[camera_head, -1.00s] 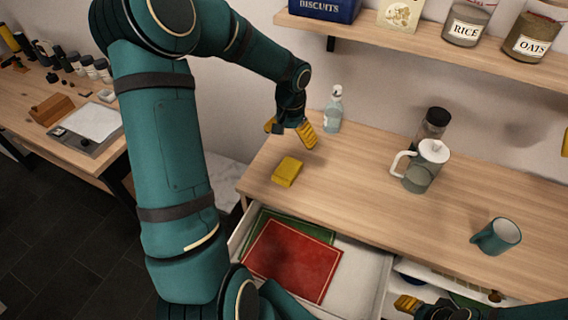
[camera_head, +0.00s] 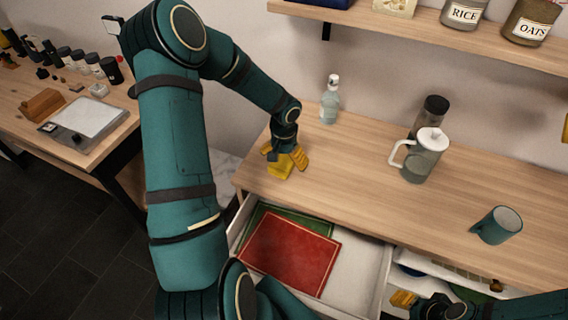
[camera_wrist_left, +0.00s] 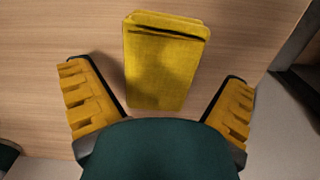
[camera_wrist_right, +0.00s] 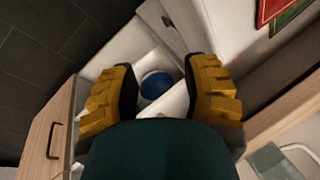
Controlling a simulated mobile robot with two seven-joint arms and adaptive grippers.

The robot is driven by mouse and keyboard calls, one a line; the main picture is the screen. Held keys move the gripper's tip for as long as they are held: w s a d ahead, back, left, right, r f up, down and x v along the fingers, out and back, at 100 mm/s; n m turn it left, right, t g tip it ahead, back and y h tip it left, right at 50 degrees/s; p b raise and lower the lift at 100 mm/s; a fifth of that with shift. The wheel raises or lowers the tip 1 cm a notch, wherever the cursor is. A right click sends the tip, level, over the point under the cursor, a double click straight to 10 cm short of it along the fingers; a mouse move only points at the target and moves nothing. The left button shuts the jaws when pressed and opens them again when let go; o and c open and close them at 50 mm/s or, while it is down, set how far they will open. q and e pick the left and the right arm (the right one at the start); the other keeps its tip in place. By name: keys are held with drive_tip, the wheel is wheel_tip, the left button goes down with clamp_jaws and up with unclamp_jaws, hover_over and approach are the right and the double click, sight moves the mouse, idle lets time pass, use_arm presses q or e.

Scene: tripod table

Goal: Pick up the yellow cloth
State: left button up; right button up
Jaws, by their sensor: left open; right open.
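The yellow cloth (camera_wrist_left: 162,65) is folded into a small block and lies on the wooden counter near its left end. In the head view the cloth (camera_head: 279,170) is partly hidden by my left gripper (camera_head: 286,160), which is just above it. In the left wrist view my left gripper (camera_wrist_left: 157,105) is open, with one finger on each side of the cloth's near end and gaps on both sides. My right gripper (camera_wrist_right: 162,85) is open and empty, low at the counter's front; it also shows at the bottom of the head view (camera_head: 404,299).
Below the counter, an open drawer (camera_head: 352,272) holds a red cloth (camera_head: 290,252) and a green one (camera_head: 262,222). A spray bottle (camera_head: 330,100), a dark-lidded jar (camera_head: 432,112), a white-lidded jug (camera_head: 420,155) and a teal mug (camera_head: 497,225) stand on the counter. A shelf (camera_head: 400,30) runs above.

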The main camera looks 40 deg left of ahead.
use_arm(q)
drive_tip(key=shift+f, duration=0.55)
drive_tip(key=c, duration=1)
drive_tip(key=shift+c, duration=0.3)
drive_tip(key=shift+r, duration=0.15)
